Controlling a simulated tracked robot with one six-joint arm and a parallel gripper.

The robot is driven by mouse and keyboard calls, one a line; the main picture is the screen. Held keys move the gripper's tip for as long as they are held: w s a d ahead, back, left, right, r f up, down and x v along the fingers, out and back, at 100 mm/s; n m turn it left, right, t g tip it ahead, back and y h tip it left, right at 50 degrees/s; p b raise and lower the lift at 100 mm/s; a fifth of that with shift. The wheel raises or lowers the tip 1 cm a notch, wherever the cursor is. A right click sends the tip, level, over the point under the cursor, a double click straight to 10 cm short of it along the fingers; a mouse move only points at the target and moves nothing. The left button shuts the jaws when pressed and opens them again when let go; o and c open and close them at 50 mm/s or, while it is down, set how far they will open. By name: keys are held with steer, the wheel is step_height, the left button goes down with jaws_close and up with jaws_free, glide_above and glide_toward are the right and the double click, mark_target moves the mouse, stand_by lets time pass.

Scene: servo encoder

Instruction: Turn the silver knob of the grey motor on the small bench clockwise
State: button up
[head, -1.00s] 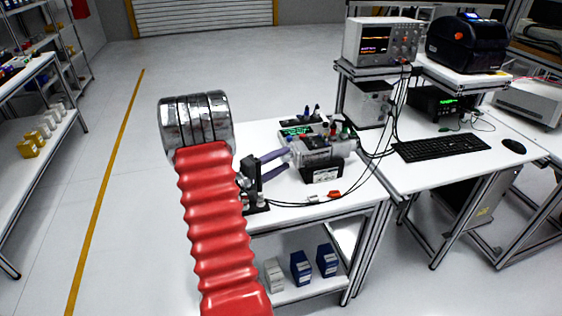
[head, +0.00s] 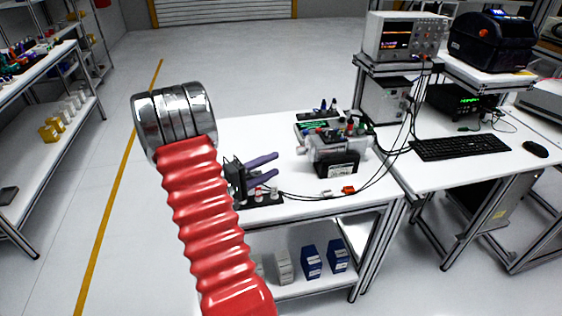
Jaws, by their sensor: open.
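The grey motor (head: 325,148) sits on the small white bench (head: 240,137), with a black block at its front. Its silver knob (head: 302,149) looks to be the small pale end on its left side, too small to make out well. My gripper (head: 278,164) has two purple fingers pointing right towards that side. It is open and empty, with a gap between the fingers and clear space between the fingertips and the knob.
A black rack (head: 262,203) with small pale parts stands below the gripper. Dark cables and an orange connector (head: 348,190) lie in front of the motor. A keyboard (head: 459,147) is on the adjoining desk.

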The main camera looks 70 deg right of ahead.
steer(key=shift+v, duration=1.6)
steer(key=shift+w+a+r, duration=0.1)
steer(key=shift+a+r, duration=0.3)
steer(key=w+a+r+n+t+y, duration=0.2)
steer(key=a+r+t+y, duration=0.2)
steer(key=a, duration=1.2)
steer(key=w+a+r+n+t+y, duration=0.2)
steer(key=a+r+t+y, duration=0.2)
steer(key=a, duration=1.3)
steer(key=w+a+r+n+t+y, duration=0.3)
steer(key=a+t+y, duration=0.3)
steer(key=a, duration=1.1)
steer(key=shift+r+t+y, duration=0.4)
steer(key=shift+r+t, duration=0.3)
steer(key=shift+t, duration=0.3)
steer(key=shift+w, duration=0.1)
steer(key=shift+c, duration=0.4)
